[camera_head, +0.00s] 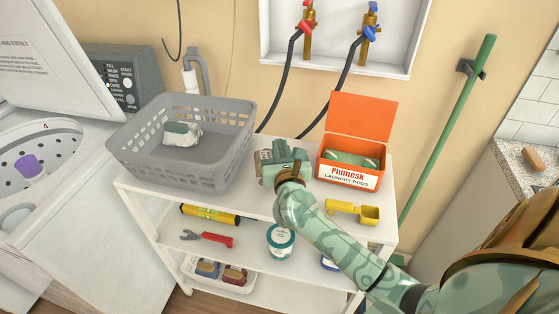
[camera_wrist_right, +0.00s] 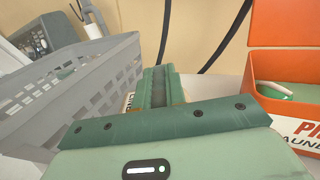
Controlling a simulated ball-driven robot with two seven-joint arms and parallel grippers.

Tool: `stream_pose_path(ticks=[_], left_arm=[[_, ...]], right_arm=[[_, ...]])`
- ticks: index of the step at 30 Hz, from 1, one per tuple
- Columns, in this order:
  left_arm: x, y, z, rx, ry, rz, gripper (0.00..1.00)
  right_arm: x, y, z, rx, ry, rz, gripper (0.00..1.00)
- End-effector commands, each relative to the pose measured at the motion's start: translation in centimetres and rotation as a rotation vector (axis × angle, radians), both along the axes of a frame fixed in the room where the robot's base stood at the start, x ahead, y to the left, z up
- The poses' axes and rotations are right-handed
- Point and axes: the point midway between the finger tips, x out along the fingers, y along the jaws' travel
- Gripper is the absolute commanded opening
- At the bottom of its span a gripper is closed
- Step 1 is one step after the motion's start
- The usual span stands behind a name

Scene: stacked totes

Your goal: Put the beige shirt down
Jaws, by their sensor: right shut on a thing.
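A crumpled pale beige cloth (camera_head: 183,139), which may be the shirt, lies in the grey basket (camera_head: 215,172) with a dark green patch on top. My right gripper (camera_head: 281,158) is low over the white shelf's top, between the basket and the orange box. It is shut on a small beige thing (camera_head: 262,159), mostly hidden by the fingers. In the right wrist view the green fingers (camera_wrist_right: 158,85) are close together, and a lettered pale edge (camera_wrist_right: 129,101) shows beside them. I cannot tell what the held thing is. My left gripper is not in view.
The open orange laundry pod box (camera_head: 348,173) stands right of my gripper, and a yellow scoop (camera_head: 352,212) lies in front of it. Hoses hang behind the white shelf (camera_head: 235,200). A washer stands left.

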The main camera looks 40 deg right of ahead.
Motion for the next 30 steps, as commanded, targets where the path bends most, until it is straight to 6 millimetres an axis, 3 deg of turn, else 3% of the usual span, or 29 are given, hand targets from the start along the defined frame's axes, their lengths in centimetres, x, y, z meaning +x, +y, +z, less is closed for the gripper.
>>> stream_pose_path(ticks=[1,4,15,16,18,28,30], left_arm=[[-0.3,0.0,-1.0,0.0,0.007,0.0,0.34],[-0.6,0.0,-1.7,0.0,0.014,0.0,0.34],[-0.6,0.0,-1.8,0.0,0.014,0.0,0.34],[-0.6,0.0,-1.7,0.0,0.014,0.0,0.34],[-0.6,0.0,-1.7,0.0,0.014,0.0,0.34],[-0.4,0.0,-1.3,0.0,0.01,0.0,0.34],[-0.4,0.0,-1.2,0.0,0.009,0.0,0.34]], right_arm=[[0.0,0.1,-1.7,0.001,0.007,0.001,0.0],[-0.1,0.1,-3.1,0.0,0.005,0.002,0.0],[-0.1,0.1,-3.2,0.0,0.002,0.002,0.0],[-0.1,0.1,-3.2,0.0,0.003,0.002,0.18],[-0.1,0.1,-3.1,0.0,0.003,0.002,0.34],[-0.1,0.1,-2.6,0.0,0.001,0.002,0.34],[-0.9,0.5,-2.8,0.001,0.004,0.003,0.34]])
